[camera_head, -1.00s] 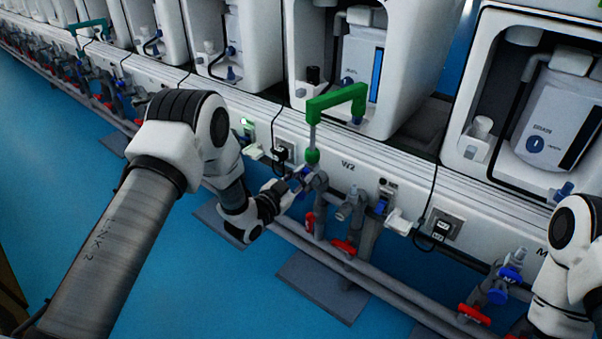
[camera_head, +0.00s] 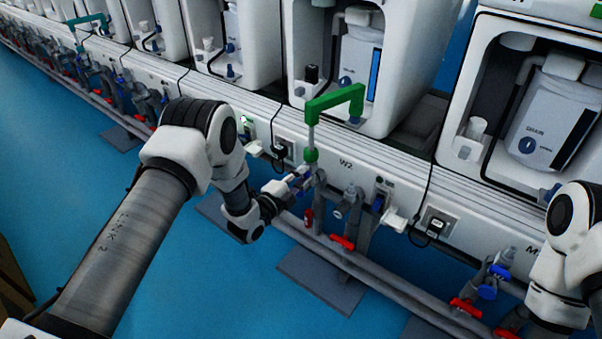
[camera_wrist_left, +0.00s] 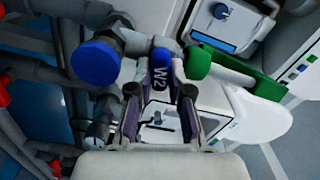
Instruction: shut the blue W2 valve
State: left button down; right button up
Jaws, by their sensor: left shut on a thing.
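A green bracket (camera_head: 335,103) stands above the W2 pipe and also shows in the wrist view (camera_wrist_left: 235,72). A round blue cap (camera_wrist_left: 96,62) sits left of the fingers. A red handle (camera_head: 342,242) and grey pipes run below.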

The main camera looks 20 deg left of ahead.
pick_arm(q)
jog(key=shift+m+p, duration=0.4)
jog(key=shift+m, duration=1.2)
jog(key=shift+f, duration=0.1)
jog(key=c, duration=1.1)
grip_release()
jog(key=shift+s, duration=0.1)
jog(key=v, duration=1.2)
